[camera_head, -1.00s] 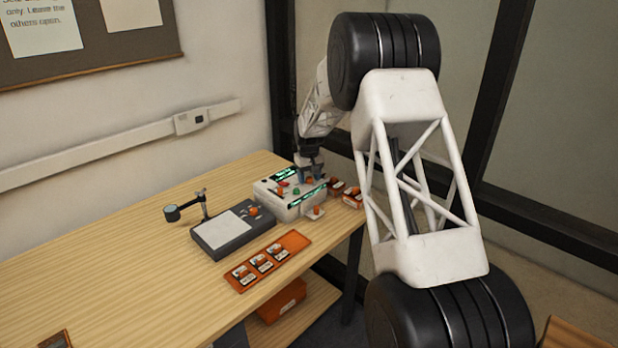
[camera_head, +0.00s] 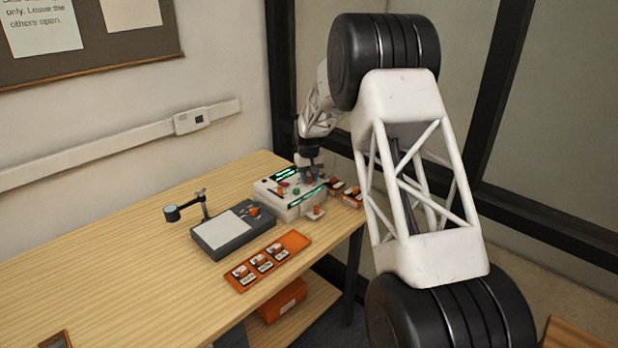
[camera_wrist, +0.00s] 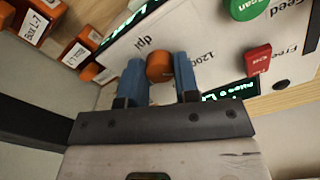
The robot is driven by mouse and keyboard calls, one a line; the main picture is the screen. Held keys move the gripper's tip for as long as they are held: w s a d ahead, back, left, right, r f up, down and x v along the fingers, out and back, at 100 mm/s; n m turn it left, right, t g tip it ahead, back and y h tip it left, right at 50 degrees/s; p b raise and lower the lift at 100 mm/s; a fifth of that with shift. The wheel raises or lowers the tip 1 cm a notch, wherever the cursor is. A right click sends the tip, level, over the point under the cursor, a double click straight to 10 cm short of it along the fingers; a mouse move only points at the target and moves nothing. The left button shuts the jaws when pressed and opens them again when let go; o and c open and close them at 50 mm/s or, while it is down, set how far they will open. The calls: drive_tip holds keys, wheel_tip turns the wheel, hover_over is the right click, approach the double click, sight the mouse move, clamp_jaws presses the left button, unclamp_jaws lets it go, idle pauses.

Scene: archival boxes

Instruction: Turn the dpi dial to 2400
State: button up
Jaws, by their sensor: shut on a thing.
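The dpi dial (camera_wrist: 159,67) is a round orange knob on a white panel, seen between my blue fingers in the wrist view. My gripper (camera_wrist: 159,76) is shut on it, one finger at each side. The label "dpi" (camera_wrist: 141,41) reads upside down beside the dial, and "1200" (camera_wrist: 194,58) stands to its right. No "2400" mark can be made out. The dial's pointer cannot be told. In the head view my gripper (camera_head: 311,177) is over the right part of the white scanner box (camera_head: 287,206) on the table.
A grey device with a pale plate (camera_head: 227,228) and an orange tray of labelled boxes (camera_head: 296,240) stand nearby. More labelled boxes (camera_head: 351,197) sit right of the scanner box.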

sight(309, 178)
drive_tip(key=m, duration=0.5)
drive_tip(key=shift+m, duration=0.4)
drive_tip(key=m, duration=0.5)
drive_tip(key=shift+m, duration=0.3)
drive_tip(key=o, duration=0.9)
drive_tip(key=shift+r, duration=0.15)
drive_tip(key=shift+r, duration=3.75)
